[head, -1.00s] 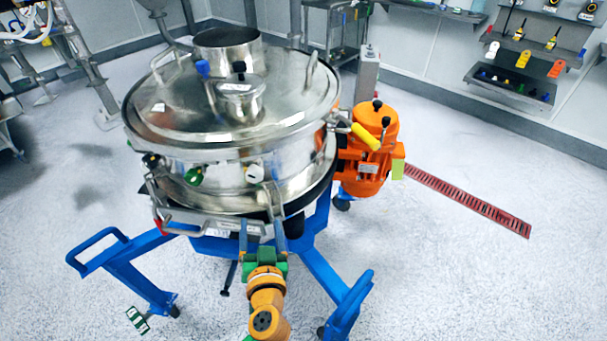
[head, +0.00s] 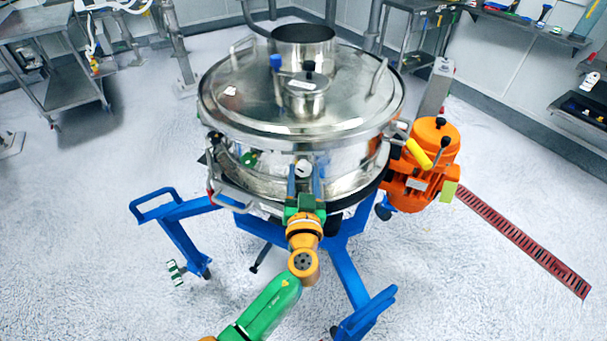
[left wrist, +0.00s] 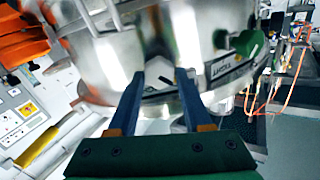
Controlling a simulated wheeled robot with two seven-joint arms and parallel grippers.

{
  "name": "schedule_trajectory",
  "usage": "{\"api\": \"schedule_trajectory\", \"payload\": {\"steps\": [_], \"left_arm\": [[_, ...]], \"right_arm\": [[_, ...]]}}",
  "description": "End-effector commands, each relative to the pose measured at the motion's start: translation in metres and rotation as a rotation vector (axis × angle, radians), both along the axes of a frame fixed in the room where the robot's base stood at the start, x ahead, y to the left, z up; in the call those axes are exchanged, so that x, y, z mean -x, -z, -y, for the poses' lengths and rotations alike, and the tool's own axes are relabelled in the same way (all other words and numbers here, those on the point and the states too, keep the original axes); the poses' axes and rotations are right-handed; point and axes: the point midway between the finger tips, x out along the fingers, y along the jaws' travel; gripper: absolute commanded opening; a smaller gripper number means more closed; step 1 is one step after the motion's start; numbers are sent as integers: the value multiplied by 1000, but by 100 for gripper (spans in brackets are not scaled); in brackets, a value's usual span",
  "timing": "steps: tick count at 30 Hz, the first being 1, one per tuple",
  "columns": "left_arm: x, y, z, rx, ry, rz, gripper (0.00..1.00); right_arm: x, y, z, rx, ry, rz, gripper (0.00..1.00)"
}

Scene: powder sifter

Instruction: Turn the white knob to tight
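The white knob (head: 303,168) sits on the front of the round steel sifter (head: 345,160), below its lid. My left gripper (head: 305,170) points at the sifter front, its two blue fingers on either side of the knob in the picture. Whether they touch it I cannot tell. In the left wrist view the fingers (left wrist: 160,73) stand apart, their tips near the steel wall. My right gripper is not in view.
An orange motor (head: 430,160) with a yellow-gripped lever (head: 419,154) stands right of the sifter. A green-topped knob (head: 249,159) is left of the white one. The blue wheeled frame (head: 180,235) spreads below. A red floor grate (head: 525,240) lies right; the floor around is mostly clear.

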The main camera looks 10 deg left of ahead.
Motion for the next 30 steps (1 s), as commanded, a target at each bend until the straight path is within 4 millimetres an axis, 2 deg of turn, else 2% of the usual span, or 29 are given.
{"api": "schedule_trajectory", "payload": {"steps": [1, 3, 5, 17, 30], "left_arm": [[0, 0, 0, 0, 0, 0, 33], [0, 0, 0, 0, 0, 0, 14], [0, 0, 0, -1, -1, 0, 0], [0, 2, 0, -77, 0, -19, 0], [0, 3, 1, -445, -1, -105, 0]], "right_arm": [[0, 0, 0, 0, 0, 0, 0], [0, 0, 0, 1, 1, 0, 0], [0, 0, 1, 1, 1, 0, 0], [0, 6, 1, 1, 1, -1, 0], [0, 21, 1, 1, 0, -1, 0]]}}
